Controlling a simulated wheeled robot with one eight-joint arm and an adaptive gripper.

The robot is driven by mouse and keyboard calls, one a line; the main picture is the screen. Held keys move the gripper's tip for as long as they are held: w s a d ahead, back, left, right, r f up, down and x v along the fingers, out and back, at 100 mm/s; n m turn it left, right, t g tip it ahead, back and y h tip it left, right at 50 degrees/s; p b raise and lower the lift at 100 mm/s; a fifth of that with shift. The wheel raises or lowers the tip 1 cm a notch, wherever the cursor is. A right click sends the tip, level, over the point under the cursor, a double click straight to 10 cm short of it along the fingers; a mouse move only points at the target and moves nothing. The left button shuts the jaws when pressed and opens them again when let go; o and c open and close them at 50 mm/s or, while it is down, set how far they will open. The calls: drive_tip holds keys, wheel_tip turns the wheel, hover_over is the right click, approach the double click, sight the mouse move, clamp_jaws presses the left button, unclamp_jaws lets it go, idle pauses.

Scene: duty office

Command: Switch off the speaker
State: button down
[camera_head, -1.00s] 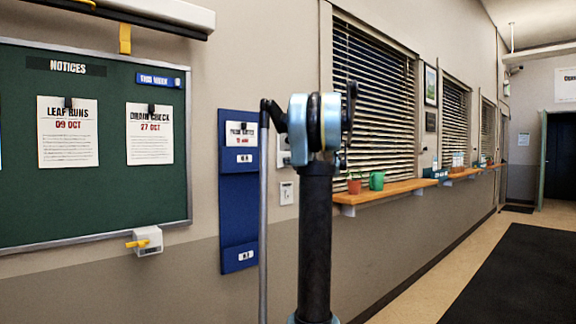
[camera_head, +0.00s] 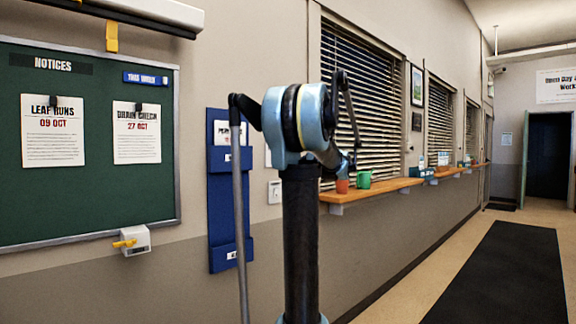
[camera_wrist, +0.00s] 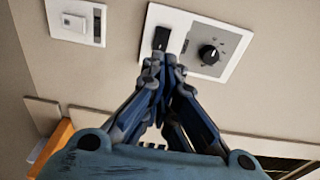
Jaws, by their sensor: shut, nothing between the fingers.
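A white wall plate (camera_wrist: 228,50) carries a black rocker switch (camera_wrist: 161,38) on the left and a round black knob (camera_wrist: 208,54) on a grey panel on the right. No speaker itself can be made out. My gripper (camera_wrist: 164,62) is shut and empty, its fingertips just below the rocker switch in the wrist view. I cannot tell whether they touch it. In the head view my arm hides most of this stretch of wall and my fingertips cannot be made out.
A second white switch plate (camera_wrist: 76,20) is left of the first. The head view shows a green notice board (camera_head: 90,200), a blue wall holder (camera_head: 222,245), a yellow-levered white box (camera_head: 131,241) and a wooden ledge (camera_head: 395,185) with pots. The floor with a dark mat (camera_head: 500,275) is clear.

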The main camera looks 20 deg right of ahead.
drive_tip(key=shift+v, duration=1)
drive_tip(key=s+a+f+n+g, duration=0.8)
drive_tip(key=s+a+f+g, duration=0.2)
drive_tip(key=s+a+f, duration=1.2)
drive_tip(key=s+d+f+n+g+h, duration=0.2)
drive_tip(key=s+f+n+g+h, duration=0.2)
drive_tip(key=s+f, duration=1.8)
drive_tip(key=n+h, duration=0.1)
drive_tip(key=h, duration=0.2)
drive_tip(key=shift+d+n, duration=0.2)
drive_tip(key=shift+n, duration=0.1)
